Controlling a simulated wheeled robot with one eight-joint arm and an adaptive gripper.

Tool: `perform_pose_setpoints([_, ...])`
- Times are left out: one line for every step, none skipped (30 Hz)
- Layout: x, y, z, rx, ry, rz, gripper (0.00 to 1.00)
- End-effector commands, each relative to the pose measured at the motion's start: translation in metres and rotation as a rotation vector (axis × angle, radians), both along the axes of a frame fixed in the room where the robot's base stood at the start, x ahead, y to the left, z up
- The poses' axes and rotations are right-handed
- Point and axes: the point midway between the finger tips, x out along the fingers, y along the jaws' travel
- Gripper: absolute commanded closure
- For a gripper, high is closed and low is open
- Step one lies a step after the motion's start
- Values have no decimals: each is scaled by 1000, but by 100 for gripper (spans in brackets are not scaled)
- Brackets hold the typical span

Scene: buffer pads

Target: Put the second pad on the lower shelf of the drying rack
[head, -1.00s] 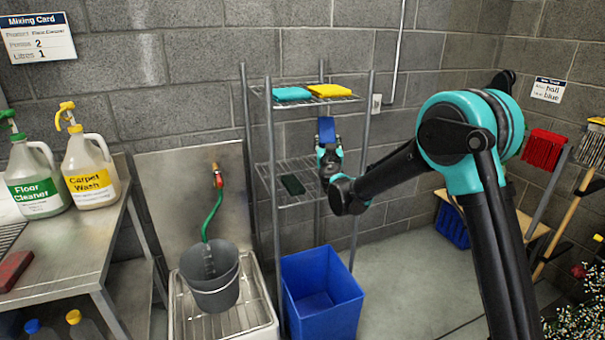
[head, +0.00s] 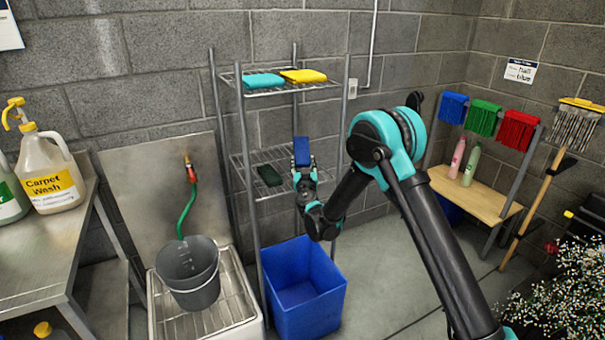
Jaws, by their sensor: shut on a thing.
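The drying rack (head: 247,190) stands against the wall with two wire shelves. My gripper (head: 303,168) is shut on a blue pad (head: 301,151) and holds it upright above the jaws, in front of the right part of the lower shelf (head: 250,159). I cannot tell whether the pad touches the shelf. A dark green pad (head: 269,175) lies on the left part of the lower shelf. A teal pad (head: 263,80) and a yellow pad (head: 303,76) lie on the upper shelf (head: 285,90).
A blue bin (head: 305,318) stands on the floor below my gripper. A grey bucket (head: 188,270) sits in the floor sink at left. The rack's front right post (head: 343,125) is close to my arm. A bench with hanging mop heads stands at right.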

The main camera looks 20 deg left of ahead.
Motion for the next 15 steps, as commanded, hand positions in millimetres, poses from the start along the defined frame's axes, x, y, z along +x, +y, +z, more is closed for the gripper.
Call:
perform_pose_setpoints([0, 0, -5, 0, 0, 0, 76])
perform_pose_setpoints([0, 0, -7, 0, 0, 0, 76])
perform_pose_setpoints([0, 0, -9, 0, 0, 0, 76])
perform_pose_setpoints([0, 0, -10, 0, 0, 0, 76])
perform_pose_setpoints([0, 0, -11, 0, 0, 0, 76])
perform_pose_setpoints([0, 0, -14, 0, 0, 0, 76])
perform_pose_setpoints([0, 0, -17, 0, 0, 0, 76])
perform_pose_setpoints([0, 0, -20, 0, 0, 0, 76])
perform_pose_setpoints([0, 0, -26, 0, 0, 0, 76])
perform_pose_setpoints([0, 0, -30, 0, 0, 0, 76])
perform_pose_setpoints([0, 0, -34, 0, 0, 0, 76])
perform_pose_setpoints([0, 0, -40, 0, 0, 0, 76])
perform_pose_setpoints([0, 0, -43, 0, 0, 0, 76])
perform_pose_setpoints([0, 0, -46, 0, 0, 0, 76])
perform_pose_setpoints([0, 0, -47, 0, 0, 0, 76])
